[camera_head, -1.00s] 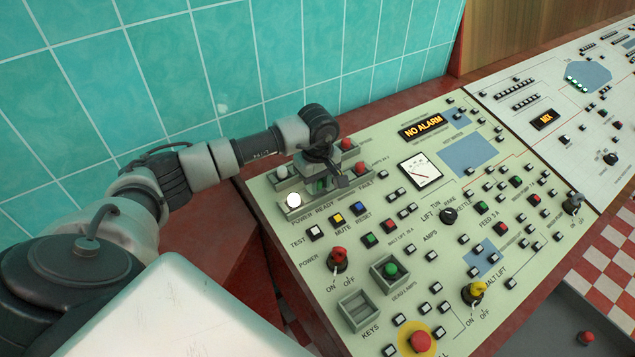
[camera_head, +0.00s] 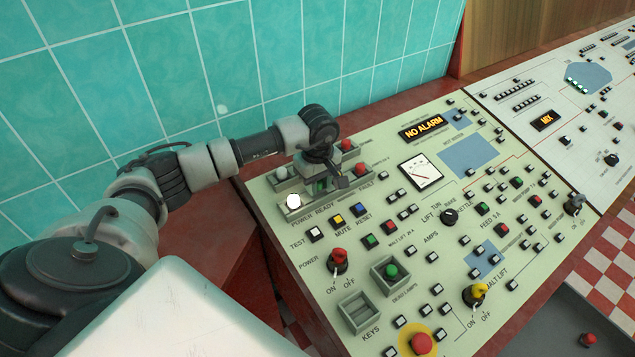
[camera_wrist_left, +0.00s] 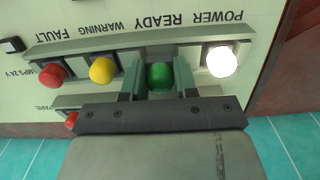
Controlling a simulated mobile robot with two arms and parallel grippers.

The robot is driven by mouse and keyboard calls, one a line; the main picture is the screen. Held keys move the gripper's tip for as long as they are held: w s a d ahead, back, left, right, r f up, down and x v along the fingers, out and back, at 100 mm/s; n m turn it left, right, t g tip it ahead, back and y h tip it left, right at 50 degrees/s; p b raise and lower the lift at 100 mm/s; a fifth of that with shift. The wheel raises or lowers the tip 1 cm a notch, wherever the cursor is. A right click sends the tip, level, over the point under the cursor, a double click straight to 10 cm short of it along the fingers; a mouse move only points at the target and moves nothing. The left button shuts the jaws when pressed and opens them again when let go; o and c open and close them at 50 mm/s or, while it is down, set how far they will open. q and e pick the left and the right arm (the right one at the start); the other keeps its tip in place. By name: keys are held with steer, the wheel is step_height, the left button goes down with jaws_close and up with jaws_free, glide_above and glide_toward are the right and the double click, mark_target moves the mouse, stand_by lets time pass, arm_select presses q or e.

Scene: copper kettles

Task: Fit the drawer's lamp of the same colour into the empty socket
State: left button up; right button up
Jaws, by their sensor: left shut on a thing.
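My left gripper (camera_head: 322,182) reaches down over the lamp row at the panel's far left corner. In the left wrist view its fingers (camera_wrist_left: 158,85) are shut on a green lamp (camera_wrist_left: 158,76) at the READY position. The lamp stands in line with its neighbours; its base is hidden, so I cannot tell how deep it sits. A lit white lamp (camera_wrist_left: 221,61) is at POWER, a yellow lamp (camera_wrist_left: 102,70) at WARNING and a red lamp (camera_wrist_left: 52,75) at FAULT. Another green lamp (camera_head: 391,271) sits in the DEAD LAMPS box. My right gripper is not in view.
A second lamp row behind holds a white lamp (camera_head: 281,172) and a red lamp (camera_head: 347,144). The KEYS box (camera_head: 345,304) looks empty. Knobs and a large red button (camera_head: 421,343) stand up from the panel. A red lamp (camera_head: 587,340) lies in a grey drawer at lower right.

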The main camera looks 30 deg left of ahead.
arm_select(q)
steer(key=shift+b, duration=0.5)
stand_by(1.0)
steer(key=shift+f+b, duration=0.6)
steer(key=shift+f, duration=0.05)
stand_by(0.4)
steer(key=o, duration=1)
steer(key=shift+f, duration=0.1)
steer(key=shift+r+p, duration=0.6)
steer(key=shift+r, duration=0.4)
steer(key=shift+r+p, duration=1.65)
steer(key=shift+r, duration=1.5)
